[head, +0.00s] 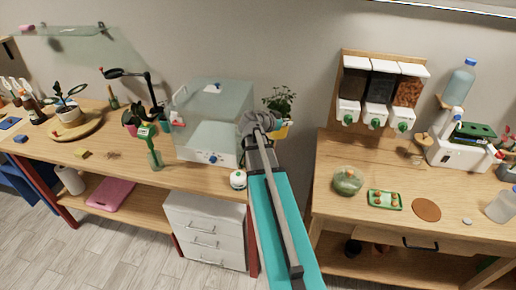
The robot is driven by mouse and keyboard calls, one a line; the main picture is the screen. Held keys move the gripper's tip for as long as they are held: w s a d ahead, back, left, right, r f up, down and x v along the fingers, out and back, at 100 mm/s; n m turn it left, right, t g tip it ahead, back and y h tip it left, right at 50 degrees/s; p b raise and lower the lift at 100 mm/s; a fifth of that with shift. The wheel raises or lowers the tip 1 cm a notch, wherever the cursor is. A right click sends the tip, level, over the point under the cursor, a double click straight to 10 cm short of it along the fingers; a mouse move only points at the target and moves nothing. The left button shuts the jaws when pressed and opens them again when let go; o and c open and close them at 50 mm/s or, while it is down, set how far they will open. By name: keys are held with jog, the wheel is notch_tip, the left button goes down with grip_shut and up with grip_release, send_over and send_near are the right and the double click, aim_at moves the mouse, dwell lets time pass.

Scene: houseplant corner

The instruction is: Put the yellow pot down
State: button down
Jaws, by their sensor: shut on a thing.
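The yellow pot (281,131) holds a leafy green plant (279,101) and looks upright. It is in the gap between the two wooden tables, near the wall in the picture, and its left part is hidden behind my gripper. My gripper (268,126) is shut on the pot. My arm comes up from the bottom of the view and covers part of the gap. I cannot tell how high the pot is above anything below it.
The left table (122,157) bears a clear box (208,140), a green spray bottle (151,148) and a small white round item (238,179). The right table (330,205) bears a glass jar (347,180), a green tray (385,199) and a brown disc (426,209). Its left front is bare.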

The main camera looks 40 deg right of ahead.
jog(key=w+a+r+n+t+p, duration=0.2)
jog(key=w+a+r+p, duration=0.2)
jog(key=w, duration=0.4)
jog(key=shift+w+r+t, duration=0.25)
jog(key=shift+r+t, duration=0.05)
jog(key=shift+r, duration=0.45)
jog(key=shift+f, duration=0.2)
notch_tip(320, 180, down, 13)
jog(key=b, duration=1.3)
jog(key=shift+f, duration=0.2)
jog(key=shift+f+b, duration=2.15)
jog(key=shift+b, duration=0.2)
jog(key=c, duration=0.8)
grip_release()
jog(key=shift+f, duration=0.1)
jog(key=shift+o, duration=0.2)
